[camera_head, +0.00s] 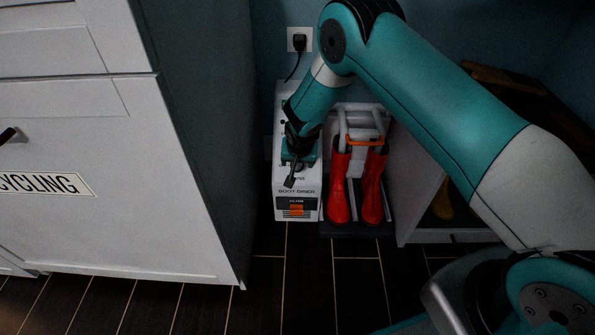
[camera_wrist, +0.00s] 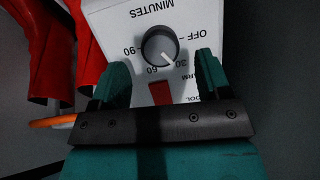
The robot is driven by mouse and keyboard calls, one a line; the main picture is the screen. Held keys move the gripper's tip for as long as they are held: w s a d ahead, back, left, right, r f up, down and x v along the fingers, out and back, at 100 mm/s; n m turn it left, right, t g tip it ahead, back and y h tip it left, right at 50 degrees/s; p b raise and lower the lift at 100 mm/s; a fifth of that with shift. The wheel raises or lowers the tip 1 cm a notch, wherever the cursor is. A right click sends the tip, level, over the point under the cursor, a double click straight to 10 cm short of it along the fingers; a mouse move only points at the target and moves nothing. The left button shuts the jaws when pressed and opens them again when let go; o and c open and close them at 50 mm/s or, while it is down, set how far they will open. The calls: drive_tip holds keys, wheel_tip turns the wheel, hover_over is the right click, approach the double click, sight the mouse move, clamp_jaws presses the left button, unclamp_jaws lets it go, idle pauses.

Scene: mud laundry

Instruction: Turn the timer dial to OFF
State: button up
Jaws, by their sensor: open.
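The white boot dryer (camera_head: 282,203) stands on the floor against the wall. Its grey timer dial (camera_wrist: 158,45) shows in the wrist view, with upside-down marks OFF, 30, 60 and 90 around it. The dial's white pointer line sits between 30 and 60, closer to 30, not at OFF. My gripper (camera_wrist: 161,62) is open, with one teal finger on each side of the dial in the picture. Whether the fingers touch the dial I cannot tell. In the head view my gripper (camera_head: 297,165) is over the dryer's front and hides the dial.
Red boots (camera_head: 340,195) stand on the dryer's rack at the right. A red switch (camera_wrist: 160,92) lies below the dial in the wrist view. A white cabinet (camera_head: 110,225) is at the left. A plugged-in cord (camera_head: 298,42) hangs from the wall outlet.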

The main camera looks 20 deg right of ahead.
sight(297, 166)
drive_tip(key=shift+b+x, duration=0.55)
drive_tip(key=shift+x, duration=1.25)
drive_tip(key=c, duration=0.9)
drive_tip(key=n+h+p, duration=0.1)
drive_tip(key=n, duration=0.4)
drive_tip(key=shift+a+g, duration=0.1)
drive_tip(key=shift+g, duration=0.2)
drive_tip(key=n+h, duration=0.1)
drive_tip(key=n, duration=0.4)
drive_tip(key=shift+n+h+p, duration=0.4)
